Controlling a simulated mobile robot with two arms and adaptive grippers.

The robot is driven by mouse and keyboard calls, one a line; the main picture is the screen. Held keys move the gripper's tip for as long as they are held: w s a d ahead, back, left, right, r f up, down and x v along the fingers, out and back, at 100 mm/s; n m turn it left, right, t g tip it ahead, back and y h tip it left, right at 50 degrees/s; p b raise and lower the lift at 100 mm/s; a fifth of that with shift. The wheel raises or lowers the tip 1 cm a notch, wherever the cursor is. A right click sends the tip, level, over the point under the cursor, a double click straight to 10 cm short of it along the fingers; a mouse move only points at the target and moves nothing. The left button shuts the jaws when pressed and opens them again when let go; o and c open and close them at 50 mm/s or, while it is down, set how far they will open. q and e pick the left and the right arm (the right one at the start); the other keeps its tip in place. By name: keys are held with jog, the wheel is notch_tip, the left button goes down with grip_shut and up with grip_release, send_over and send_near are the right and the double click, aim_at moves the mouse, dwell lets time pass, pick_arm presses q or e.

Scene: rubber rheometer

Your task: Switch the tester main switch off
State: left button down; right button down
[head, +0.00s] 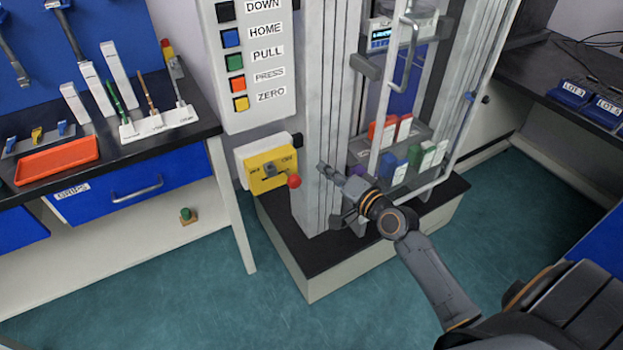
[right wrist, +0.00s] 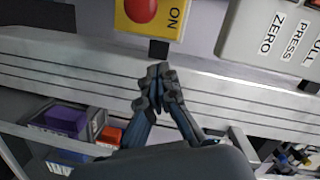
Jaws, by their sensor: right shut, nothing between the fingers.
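The tester main switch is a yellow box (head: 262,183) low on the tester's left side, in the head view. It bears a grey knob (head: 270,170) between two small labels, and a red round knob (head: 294,181) at its right side. I cannot tell clearly which way the grey knob points. My right gripper (head: 323,169) is shut and empty, in front of the tester column, to the right of the switch and apart from it. In the right wrist view the shut fingertips (right wrist: 157,75) lie below the yellow box (right wrist: 168,26), whose "ON" label shows. My left gripper is out of view.
The column (head: 318,120) stands beside the switch. A labelled button panel (head: 262,122) hangs above it. A glass-fronted door with a handle (head: 404,55) is at the right. A bench with an orange tray (head: 57,160) stands left. The floor in front is clear.

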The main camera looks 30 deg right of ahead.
aim_at(291, 178)
jog(key=shift+w+a+f, duration=0.15)
jog(key=shift+a+f, duration=0.2)
jog(key=shift+a, duration=0.3)
jog(key=shift+w+a+f, duration=0.2)
jog(key=shift+a+f, duration=0.1)
jog(key=shift+a, duration=0.3)
jog(key=shift+w+a+f, duration=0.15)
jog(key=shift+a+f, duration=0.2)
jog(key=shift+a, duration=0.3)
jog(key=a+p, duration=0.3)
jog(key=a, duration=0.3)
jog(key=shift+s+a, duration=0.15)
jog(key=shift+a, duration=0.15)
